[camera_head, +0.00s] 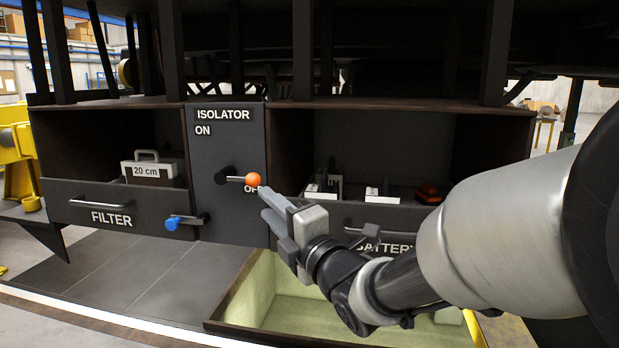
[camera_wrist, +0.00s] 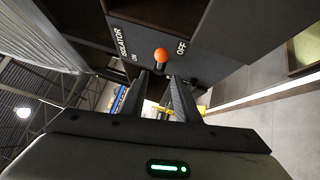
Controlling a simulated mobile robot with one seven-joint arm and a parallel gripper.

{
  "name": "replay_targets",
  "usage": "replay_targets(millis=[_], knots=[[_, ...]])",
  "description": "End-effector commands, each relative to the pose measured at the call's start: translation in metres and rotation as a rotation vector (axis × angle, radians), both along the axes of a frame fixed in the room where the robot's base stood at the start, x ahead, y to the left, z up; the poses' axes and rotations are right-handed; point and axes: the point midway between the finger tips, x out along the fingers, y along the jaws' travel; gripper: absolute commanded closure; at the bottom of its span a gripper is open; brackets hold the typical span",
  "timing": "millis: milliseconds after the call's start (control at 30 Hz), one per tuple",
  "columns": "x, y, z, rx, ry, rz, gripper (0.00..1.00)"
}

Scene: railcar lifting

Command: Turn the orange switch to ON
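My gripper (camera_head: 267,204) is just below and right of the knob. In the wrist view the knob (camera_wrist: 161,55) shows just beyond the fingertips, in line with the gap between them. My gripper (camera_wrist: 161,84) is open, its two fingers apart with nothing seen between them. Contact with the knob cannot be told.
A blue-ended lever (camera_head: 172,223) sticks out low on the panel. The FILTER drawer (camera_head: 110,212) is at left with a 20 cm box (camera_head: 150,169); the BATTERY drawer (camera_head: 385,232) is at right behind my arm. An open pale-lined bin (camera_head: 245,295) lies below.

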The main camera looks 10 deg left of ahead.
Motion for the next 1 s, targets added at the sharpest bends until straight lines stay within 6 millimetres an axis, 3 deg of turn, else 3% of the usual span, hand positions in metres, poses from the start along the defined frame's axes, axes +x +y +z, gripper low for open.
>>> replay_targets(millis=[400, 600, 1000], knots=[[0.069, 0.061, 0.013, -0.001, 0.002, 0.001, 0.71], [0.094, 0.082, 0.018, -0.001, 0.001, 0.0, 0.71], [0.108, 0.094, 0.02, 0.0, 0.003, -0.001, 0.71]])
